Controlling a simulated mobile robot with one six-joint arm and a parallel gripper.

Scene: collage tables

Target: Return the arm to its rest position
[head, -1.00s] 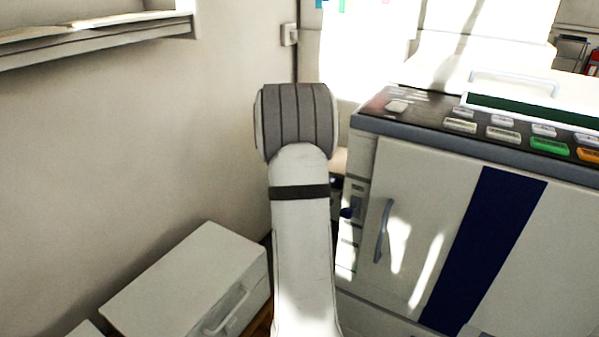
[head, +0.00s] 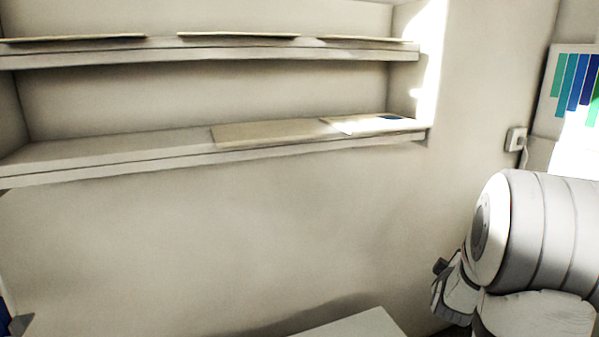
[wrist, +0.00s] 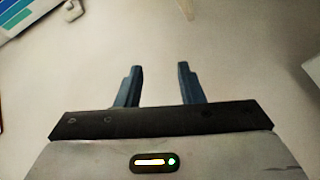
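My gripper (wrist: 160,82) shows in the wrist view with its two dark blue fingers apart. Nothing is between them, and a plain pale surface lies beyond. In the head view my arm is at the lower right, its large pale joint in front of the wall. The fingers cannot be made out in the head view.
Wall shelves (head: 225,150) run across the upper left of the head view, with flat boards (head: 262,133) on them. A pale box top (head: 350,326) is at the bottom. A wall socket (head: 515,139) and a chart with coloured bars (head: 575,85) are at the right.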

